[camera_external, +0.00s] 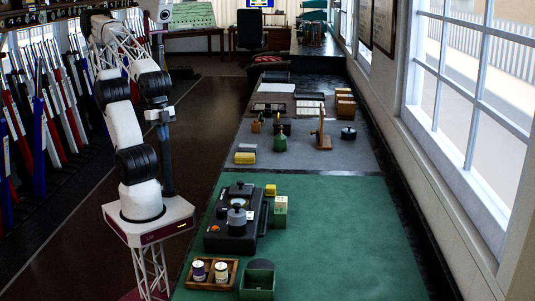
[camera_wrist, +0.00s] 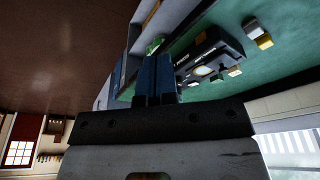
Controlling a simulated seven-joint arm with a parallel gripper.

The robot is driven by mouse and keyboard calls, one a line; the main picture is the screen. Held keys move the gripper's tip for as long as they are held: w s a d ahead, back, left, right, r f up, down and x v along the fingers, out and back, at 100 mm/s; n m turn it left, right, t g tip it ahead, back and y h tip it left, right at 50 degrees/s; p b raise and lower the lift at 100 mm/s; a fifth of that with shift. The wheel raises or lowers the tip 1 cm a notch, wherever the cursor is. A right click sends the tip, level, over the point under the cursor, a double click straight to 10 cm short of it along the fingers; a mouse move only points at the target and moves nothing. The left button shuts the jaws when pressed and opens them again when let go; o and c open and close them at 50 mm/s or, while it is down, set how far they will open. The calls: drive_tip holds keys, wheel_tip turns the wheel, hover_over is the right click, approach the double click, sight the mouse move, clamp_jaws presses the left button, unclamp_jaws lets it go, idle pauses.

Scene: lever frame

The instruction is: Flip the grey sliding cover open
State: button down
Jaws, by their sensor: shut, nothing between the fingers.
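I cannot pick out a grey sliding cover with certainty in either view. A dark box with a pale round dial also shows in the wrist view (camera_wrist: 210,58), beyond my fingers. My gripper (camera_wrist: 156,60) is shut and empty, its dark blue fingers close together in the wrist view. It appears apart from the box. In the external view my arm rises at the left of the table, and its fingertips cannot be made out.
A wooden tray (camera_external: 210,284) with two jars and a dark green box (camera_external: 257,282) stand at the near end. A small green and white box (camera_external: 280,211) is right of the instrument. The right part of the green table top (camera_external: 350,235) is clear. Coloured levers (camera_external: 38,140) line the left.

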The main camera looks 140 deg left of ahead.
drive_tip(key=shift+w, duration=0.1)
drive_tip(key=w+a+m+g, duration=0.1)
drive_tip(key=w+a+g, duration=0.2)
drive_tip(key=w, duration=1.4)
drive_tip(key=w+a+f+m+g+y, duration=0.1)
drive_tip(key=w+a, duration=0.7)
drive_tip(key=w, duration=0.9)
drive_tip(key=shift+w+m+g, duration=0.3)
drive_tip(key=shift+m+g, duration=0.4)
drive_tip(key=shift+g, duration=0.2)
drive_tip(key=shift+a+f, duration=0.1)
drive_tip(key=shift+f, duration=0.1)
approach(242, 191)
drive_tip(key=f, duration=0.1)
drive_tip(key=w+f, duration=0.1)
drive_tip(key=f, duration=0.1)
drive_tip(key=w+d+f, duration=0.1)
drive_tip(key=shift+w+f, duration=0.15)
drive_tip(key=s, duration=0.1)
drive_tip(key=s+a, duration=0.1)
drive_tip(key=shift+s+f, duration=0.2)
drive_tip(key=shift+s, duration=0.15)
drive_tip(key=shift+s+a+f, duration=0.1)
drive_tip(key=shift+s+a, duration=0.05)
drive_tip(key=shift+s, duration=0.4)
